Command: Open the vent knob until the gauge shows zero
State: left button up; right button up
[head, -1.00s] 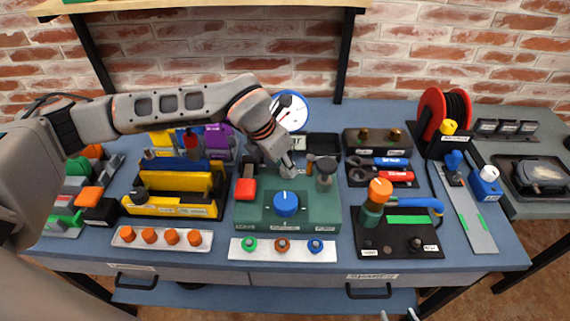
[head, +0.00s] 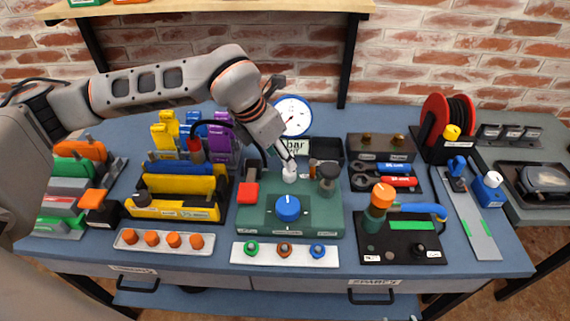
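A green test block (head: 325,222) stands mid-table with a large blue knob (head: 288,208) at its front. A small pale knob (head: 289,174) stands behind it; I cannot tell which knob is the vent knob. The round gauge (head: 293,117) has a white face and blue rim at the back; its needle is too small to read. My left gripper (head: 288,162) points down just above the pale knob, at or almost touching it. Its fingers are too small to show whether they are open. My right gripper is not in view.
A black board with an orange-topped valve (head: 381,201) stands right.

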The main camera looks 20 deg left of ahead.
pick_arm(q)
jog(key=v, duration=0.5)
jog(key=shift+f, duration=0.1)
dwell(0.3)
